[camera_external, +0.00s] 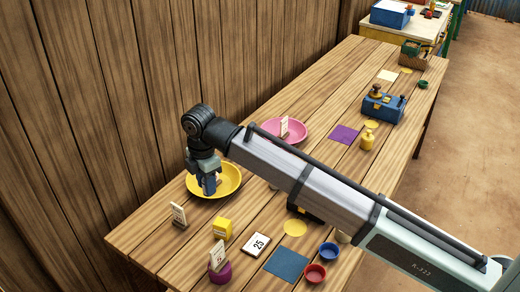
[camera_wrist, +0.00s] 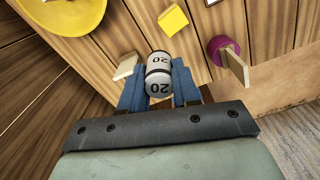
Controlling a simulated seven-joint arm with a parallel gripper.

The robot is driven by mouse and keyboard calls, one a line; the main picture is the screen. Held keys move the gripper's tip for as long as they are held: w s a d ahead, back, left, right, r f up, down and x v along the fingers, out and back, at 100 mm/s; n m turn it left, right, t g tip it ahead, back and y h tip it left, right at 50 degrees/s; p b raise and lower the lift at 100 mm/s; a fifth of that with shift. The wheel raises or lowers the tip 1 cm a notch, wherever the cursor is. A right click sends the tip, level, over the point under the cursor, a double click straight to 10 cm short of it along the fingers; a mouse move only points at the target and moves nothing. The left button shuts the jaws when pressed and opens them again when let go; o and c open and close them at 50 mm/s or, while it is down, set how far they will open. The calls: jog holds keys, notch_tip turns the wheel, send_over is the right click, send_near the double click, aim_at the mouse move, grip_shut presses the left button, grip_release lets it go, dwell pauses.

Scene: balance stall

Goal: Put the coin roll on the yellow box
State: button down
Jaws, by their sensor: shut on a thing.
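My gripper (camera_external: 209,186) is in front of the yellow dish in the external view, above the table. In the wrist view, its blue fingers (camera_wrist: 158,84) are shut on the coin roll (camera_wrist: 158,73), a pale cylinder with a dark band and the number 20 printed twice. The roll is hard to make out in the external view. The yellow box (camera_external: 222,228) stands on the table, nearer the front end than my gripper. It also shows near the top of the wrist view (camera_wrist: 172,19), apart from the roll.
The yellow dish (camera_external: 235,189) lies under or behind my gripper. A small upright card (camera_external: 179,215) and a purple holder with a card (camera_external: 220,273) stand near the yellow box. A 25 card (camera_external: 257,244) lies to its right. Blue (camera_external: 329,251) and red (camera_external: 315,273) bowls sit farther right.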

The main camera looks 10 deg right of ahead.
jog(key=d+n, duration=0.1)
jog(key=n, duration=0.1)
jog(key=s+d+n, duration=0.1)
jog(key=n, duration=0.1)
jog(key=s+n, duration=0.1)
jog(key=n, duration=0.1)
jog(key=shift+d+f, duration=0.35)
jog(key=shift+d, duration=0.05)
send_near(222, 223)
jog(key=shift+a+f, duration=0.1)
jog(key=shift+f, duration=2.5)
jog(key=shift+f, duration=0.1)
jog(key=c, duration=0.8)
grip_release()
notch_tip(222, 223, up, 12)
